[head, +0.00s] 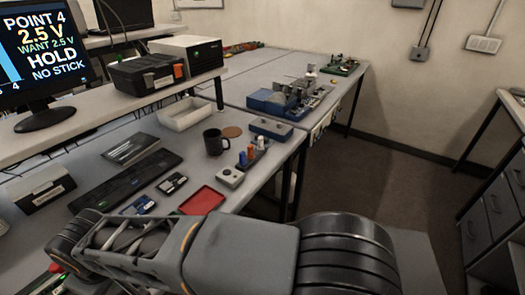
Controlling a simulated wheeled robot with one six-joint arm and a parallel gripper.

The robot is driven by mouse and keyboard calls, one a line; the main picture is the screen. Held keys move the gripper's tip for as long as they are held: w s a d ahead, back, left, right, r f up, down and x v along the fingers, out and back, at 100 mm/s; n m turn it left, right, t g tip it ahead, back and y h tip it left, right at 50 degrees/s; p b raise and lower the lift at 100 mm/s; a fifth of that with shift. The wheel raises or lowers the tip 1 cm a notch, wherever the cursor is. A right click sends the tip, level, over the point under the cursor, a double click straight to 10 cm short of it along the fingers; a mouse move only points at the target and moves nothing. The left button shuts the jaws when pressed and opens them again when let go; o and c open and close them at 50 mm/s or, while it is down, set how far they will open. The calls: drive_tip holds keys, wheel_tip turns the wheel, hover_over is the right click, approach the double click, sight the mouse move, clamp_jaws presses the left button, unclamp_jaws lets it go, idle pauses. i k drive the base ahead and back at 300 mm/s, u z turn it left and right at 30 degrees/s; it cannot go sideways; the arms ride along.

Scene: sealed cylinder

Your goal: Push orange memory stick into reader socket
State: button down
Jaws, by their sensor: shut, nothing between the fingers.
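A small orange block (178,71), which looks like the memory stick, stands out at the right end of the front of a black box (143,76) on the raised shelf. I cannot tell from here how deep it sits or whether it is in a socket. A monitor (42,50) at the left reads "POINT 4, 2.5 V, WANT 2.5 V, HOLD, NO STICK". My arm crosses the bottom of the head view, with its wrist end at the lower left. My gripper does not show.
A beige instrument (187,52) stands right behind the black box. Below the shelf, the bench holds a keyboard (122,186), a black mug (213,143), a red tray (202,201), a white bin (184,114) and a rack with coloured pegs (254,153). Floor at the right is clear.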

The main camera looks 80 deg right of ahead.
sight(250, 153)
drive_tip(key=z, duration=2.4)
